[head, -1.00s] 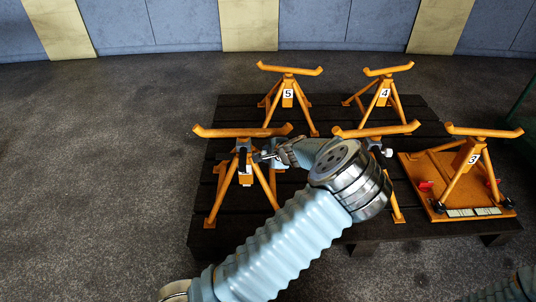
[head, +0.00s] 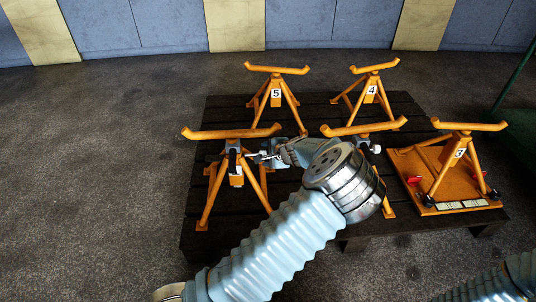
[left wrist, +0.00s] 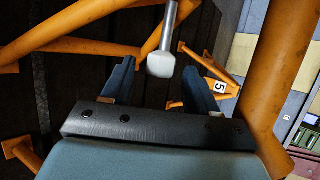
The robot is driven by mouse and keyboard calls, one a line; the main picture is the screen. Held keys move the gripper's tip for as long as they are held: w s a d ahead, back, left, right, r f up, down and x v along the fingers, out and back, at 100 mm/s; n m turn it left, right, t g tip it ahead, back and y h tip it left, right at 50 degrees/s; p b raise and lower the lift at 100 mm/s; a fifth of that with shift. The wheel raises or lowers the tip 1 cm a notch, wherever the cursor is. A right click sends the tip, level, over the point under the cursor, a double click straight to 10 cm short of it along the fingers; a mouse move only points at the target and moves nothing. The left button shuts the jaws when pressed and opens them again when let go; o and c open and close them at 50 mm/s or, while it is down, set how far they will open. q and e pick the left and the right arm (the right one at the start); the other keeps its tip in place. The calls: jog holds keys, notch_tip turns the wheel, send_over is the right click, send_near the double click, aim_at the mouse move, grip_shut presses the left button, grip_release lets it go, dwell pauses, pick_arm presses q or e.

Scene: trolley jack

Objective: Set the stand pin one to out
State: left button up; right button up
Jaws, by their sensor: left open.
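Stand one appears to be the orange stand at the front left (head: 210,205); its number is not readable. Its pin (left wrist: 162,62) shows in the left wrist view as a grey rod with a pale, blocky knob, coming in from the top. My left gripper (left wrist: 158,84) is open, with one dark finger on each side of the knob's lower end. I see no finger shut on the knob. In the head view my left gripper (head: 258,157) is beside the stand's post, on its right, and the pin is hard to make out there.
A second orange stand (head: 362,128) with a pale-knobbed pin (head: 376,149) is partly behind my left arm. Stands 5 (head: 276,92) and 4 (head: 371,89) are behind. Stand 3 (head: 459,152) is on an orange base at right. All are on a dark slatted platform (head: 320,115).

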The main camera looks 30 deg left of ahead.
pick_arm(q)
jog(key=p+v, duration=0.2)
jog(key=v, duration=1.1)
jog(key=shift+d+r, duration=0.2)
jog(key=shift+d, duration=0.1)
jog(key=shift+s, duration=0.1)
